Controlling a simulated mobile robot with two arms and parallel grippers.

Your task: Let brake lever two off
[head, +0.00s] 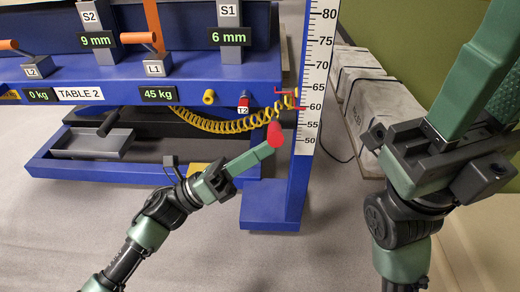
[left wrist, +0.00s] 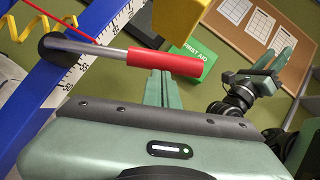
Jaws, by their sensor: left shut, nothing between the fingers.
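A lever with a red handle (left wrist: 163,62), a grey shaft and a dark round hub crosses the left wrist view. Its red grip (head: 275,138) shows nearly end-on in the head view, in front of the blue post. No label shows on this lever. My left gripper (head: 265,151) is shut and empty, its tips at the grip's lower left. In the left wrist view the tips (left wrist: 160,76) end at the handle's lower edge; I cannot tell whether they touch it. My right gripper (head: 485,75) is raised at the right, its fingers apart, far from the lever.
A blue bench marked TABLE 2 (head: 80,94) carries orange levers L1 (head: 139,38) and L2 (head: 9,45). A white scale (head: 318,70) runs up the post. A yellow coiled hose (head: 222,125) hangs beside it. Pale blocks (head: 362,110) stand behind. The floor in front is clear.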

